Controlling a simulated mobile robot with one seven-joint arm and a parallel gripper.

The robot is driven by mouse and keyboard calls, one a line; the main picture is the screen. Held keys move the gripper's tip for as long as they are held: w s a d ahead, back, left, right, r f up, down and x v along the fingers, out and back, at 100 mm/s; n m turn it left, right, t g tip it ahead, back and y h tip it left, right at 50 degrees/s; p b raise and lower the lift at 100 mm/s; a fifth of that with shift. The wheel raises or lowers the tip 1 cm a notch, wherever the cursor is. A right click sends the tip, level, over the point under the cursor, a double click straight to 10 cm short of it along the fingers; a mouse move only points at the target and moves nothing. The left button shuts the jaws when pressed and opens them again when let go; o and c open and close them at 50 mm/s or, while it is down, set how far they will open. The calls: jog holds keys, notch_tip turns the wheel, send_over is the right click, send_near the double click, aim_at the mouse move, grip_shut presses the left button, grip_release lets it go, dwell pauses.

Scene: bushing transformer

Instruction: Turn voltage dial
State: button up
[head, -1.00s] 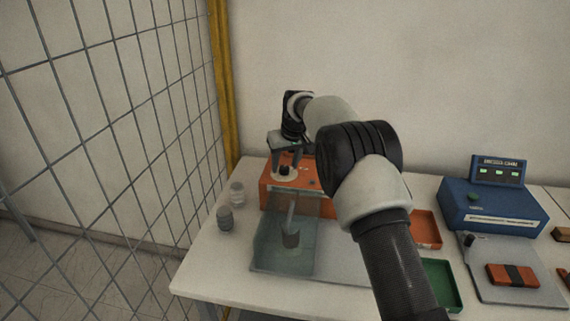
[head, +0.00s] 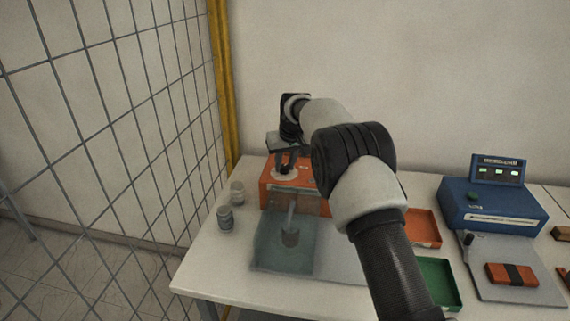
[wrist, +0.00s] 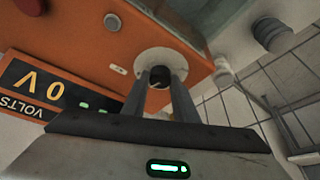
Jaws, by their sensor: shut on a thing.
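The voltage dial is a small black knob on a pale round plate on the orange machine (head: 268,185). In the wrist view the dial (wrist: 157,77) sits between my fingertips, with the pale plate (wrist: 172,61) around it. My gripper (head: 286,168) points down onto the top of the orange machine and is shut on the dial. My fingers hide part of the knob. In the wrist view a display (wrist: 38,90) reads "0 V" with the word "VOLTS", seen upside down or tilted.
A clear guarded box (head: 285,245) stands in front of the machine. Two small jars (head: 225,218) stand to its left. Red (head: 424,228) and green (head: 438,283) trays and a blue device (head: 493,206) lie to the right. A wire fence (head: 110,130) borders the left.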

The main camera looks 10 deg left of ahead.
jog(key=m+h+p, duration=0.1)
jog(key=m, duration=0.2)
jog(key=shift+a+t, duration=0.15)
jog(key=shift+t, duration=0.15)
jog(key=shift+m+h+p, duration=0.4)
jog(key=shift+m+h, duration=0.2)
jog(key=shift+m, duration=0.6)
jog(key=o, duration=1.1)
jog(key=shift+c, duration=0.2)
jog(key=b+v, duration=0.1)
jog(key=v, duration=1.6)
jog(key=shift+r+b, duration=0.25)
jog(key=shift+b, duration=0.05)
